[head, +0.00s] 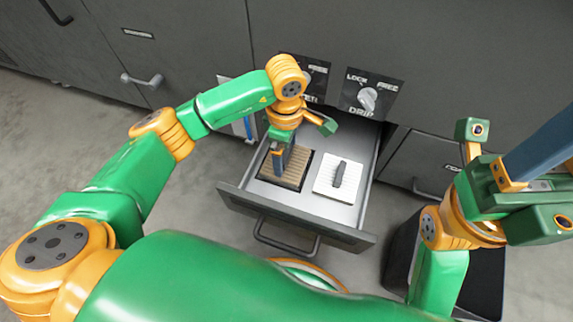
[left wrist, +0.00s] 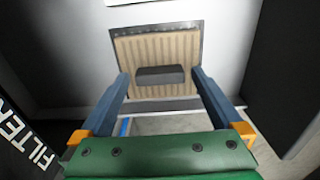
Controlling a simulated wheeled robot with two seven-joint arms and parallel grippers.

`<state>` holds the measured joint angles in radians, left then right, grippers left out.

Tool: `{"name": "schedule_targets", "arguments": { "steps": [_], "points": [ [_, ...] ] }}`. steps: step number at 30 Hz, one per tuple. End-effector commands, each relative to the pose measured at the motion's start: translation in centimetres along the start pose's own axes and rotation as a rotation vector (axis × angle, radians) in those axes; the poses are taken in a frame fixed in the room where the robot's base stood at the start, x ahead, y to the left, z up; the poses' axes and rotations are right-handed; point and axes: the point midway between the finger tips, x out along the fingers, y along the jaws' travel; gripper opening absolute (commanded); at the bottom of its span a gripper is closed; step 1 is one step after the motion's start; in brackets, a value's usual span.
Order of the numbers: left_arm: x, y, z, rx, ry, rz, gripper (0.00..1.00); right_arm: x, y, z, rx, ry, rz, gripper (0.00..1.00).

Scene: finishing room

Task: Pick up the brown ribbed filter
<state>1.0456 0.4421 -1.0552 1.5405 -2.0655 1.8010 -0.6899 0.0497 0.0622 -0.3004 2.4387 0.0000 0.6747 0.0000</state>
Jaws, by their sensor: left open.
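The brown ribbed filter (head: 289,167) lies in an open drawer, on the left side of its floor. It has a dark frame and a dark grip block across its middle. In the left wrist view the filter (left wrist: 130,52) is straight ahead, with its dark grip block (left wrist: 160,75) between the fingers. My left gripper (head: 278,165) is over the filter, pointing down. Its two blue fingers (left wrist: 160,88) are apart, one on each side of the block; I cannot tell whether they touch it. My right gripper (head: 505,165) is raised at the right, away from the drawer.
A white filter (head: 325,180) with a dark grip lies beside the brown one in the drawer (head: 230,191). The drawer's walls and front handle (head: 285,240) surround the space. A knob panel (head: 368,98) is above. A dark bin (head: 402,245) stands at the right.

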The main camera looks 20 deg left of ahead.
Motion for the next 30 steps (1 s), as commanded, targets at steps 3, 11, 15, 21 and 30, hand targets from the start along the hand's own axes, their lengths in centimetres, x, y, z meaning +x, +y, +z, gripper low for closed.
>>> {"name": "schedule_targets", "arguments": {
  "steps": [3, 11, 15, 21, 30],
  "points": [
    [0.0, 0.0, 0.0, 0.0, -0.001, 0.001, 1.0, 0.2, 0.0, 0.0, -0.001, 0.003, -0.001, 0.5],
    [0.0, 0.0, 0.1, -0.001, -0.003, 0.0, 0.54, 0.1, 0.0, 0.0, -0.001, 0.0, -0.001, 0.5],
    [0.0, 0.0, 0.1, -0.001, -0.003, 0.0, 0.17, 0.1, 0.0, 0.0, -0.001, 0.0, -0.001, 0.5],
    [-0.2, 0.0, 0.1, -0.001, -0.003, 0.0, 0.17, 0.3, 0.0, 0.0, 0.0, 0.001, -0.002, 0.5],
    [-7.7, 0.1, 0.1, -0.001, -0.004, 0.004, 0.17, 0.7, 0.3, 1.3, 0.004, -0.159, 0.029, 0.5]
  ]
}}
